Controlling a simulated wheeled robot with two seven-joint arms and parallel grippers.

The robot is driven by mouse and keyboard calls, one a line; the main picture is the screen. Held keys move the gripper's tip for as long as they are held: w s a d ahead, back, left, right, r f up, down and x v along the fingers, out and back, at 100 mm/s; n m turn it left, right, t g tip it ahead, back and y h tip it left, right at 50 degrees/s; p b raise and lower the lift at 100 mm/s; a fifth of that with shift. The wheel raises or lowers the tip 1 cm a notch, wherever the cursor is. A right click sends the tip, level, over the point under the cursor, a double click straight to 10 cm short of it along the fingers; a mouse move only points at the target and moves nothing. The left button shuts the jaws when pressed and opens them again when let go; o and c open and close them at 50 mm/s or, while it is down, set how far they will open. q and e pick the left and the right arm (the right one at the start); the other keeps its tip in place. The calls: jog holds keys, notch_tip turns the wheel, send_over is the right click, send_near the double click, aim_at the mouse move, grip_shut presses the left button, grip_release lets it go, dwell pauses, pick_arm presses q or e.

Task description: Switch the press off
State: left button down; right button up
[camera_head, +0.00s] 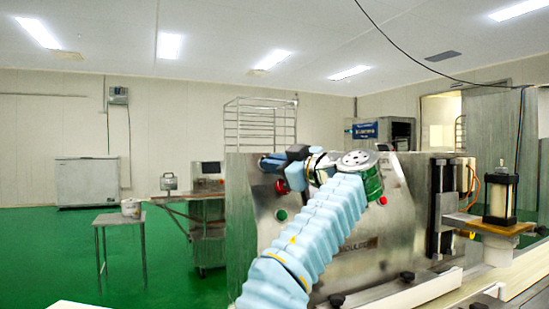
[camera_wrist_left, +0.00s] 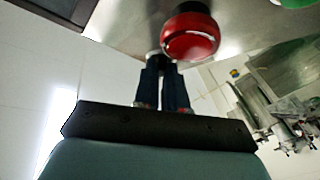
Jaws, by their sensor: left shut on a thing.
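The steel press (camera_head: 330,245) stands in the middle of the head view. A red button (camera_head: 281,186) and a green button (camera_head: 281,215) sit on the left of its front panel. My left arm reaches up across the panel, and my left gripper (camera_head: 270,163) is just above the red button. In the left wrist view the red button (camera_wrist_left: 190,37) is large, right beside the tips of my left gripper (camera_wrist_left: 163,57). The fingers are close together, with a narrow gap. What they pinch is hidden at the tips. The green button (camera_wrist_left: 297,3) shows at the top edge.
Another red button (camera_head: 383,200) is farther right on the panel. A clear cylinder (camera_head: 499,198) with black ends stands on the right side. A small table (camera_head: 119,218) and a white chest (camera_head: 88,182) stand at the left. Open green floor lies between.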

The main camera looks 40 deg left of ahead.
pick_arm(q)
jog(key=shift+n+g, duration=0.5)
jog(key=shift+n, duration=0.1)
jog(key=c, duration=1.2)
grip_release()
jog(key=shift+w, duration=0.1)
jog(key=s+d, duration=0.1)
jog(key=d, duration=1.2)
jog(key=shift+s+d+f, duration=0.3)
jog(key=shift+d, duration=0.05)
